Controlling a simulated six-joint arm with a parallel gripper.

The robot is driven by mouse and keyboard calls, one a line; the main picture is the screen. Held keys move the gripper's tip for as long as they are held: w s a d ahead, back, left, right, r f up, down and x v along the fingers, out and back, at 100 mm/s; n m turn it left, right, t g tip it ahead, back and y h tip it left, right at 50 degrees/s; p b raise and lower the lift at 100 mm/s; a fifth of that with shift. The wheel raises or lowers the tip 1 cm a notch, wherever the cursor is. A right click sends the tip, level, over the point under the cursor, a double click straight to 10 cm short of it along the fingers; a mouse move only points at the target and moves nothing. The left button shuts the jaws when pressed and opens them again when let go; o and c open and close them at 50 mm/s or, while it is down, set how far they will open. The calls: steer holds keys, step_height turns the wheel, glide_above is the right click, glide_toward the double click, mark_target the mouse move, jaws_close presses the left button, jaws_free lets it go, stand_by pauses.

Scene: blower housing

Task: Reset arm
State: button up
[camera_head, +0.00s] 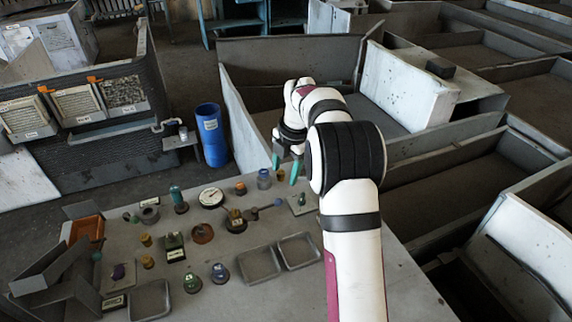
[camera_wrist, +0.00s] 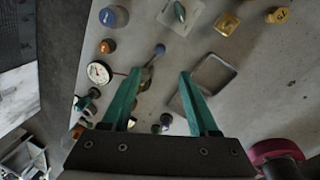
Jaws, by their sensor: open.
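My gripper (camera_head: 284,172) is held above the far right part of the grey table (camera_head: 225,293). Its two green fingers are apart with nothing between them. In the wrist view the open fingers (camera_wrist: 160,78) point over the tabletop, above small parts and an empty tray (camera_wrist: 232,70). My white and black arm reaches in from the lower right in the head view and hides part of the table's right side.
Several small parts, a round gauge (camera_head: 211,197) and shallow trays (camera_head: 298,250) cover the table. An orange bin (camera_head: 88,228) stands at the left. A blue barrel (camera_head: 211,135) stands behind the table. Grey-walled bays (camera_head: 290,60) lie behind and right.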

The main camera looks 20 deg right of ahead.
steer(key=shift+s+d+r, duration=0.1)
steer(key=shift+s+r, duration=0.1)
steer(key=shift+r, duration=1)
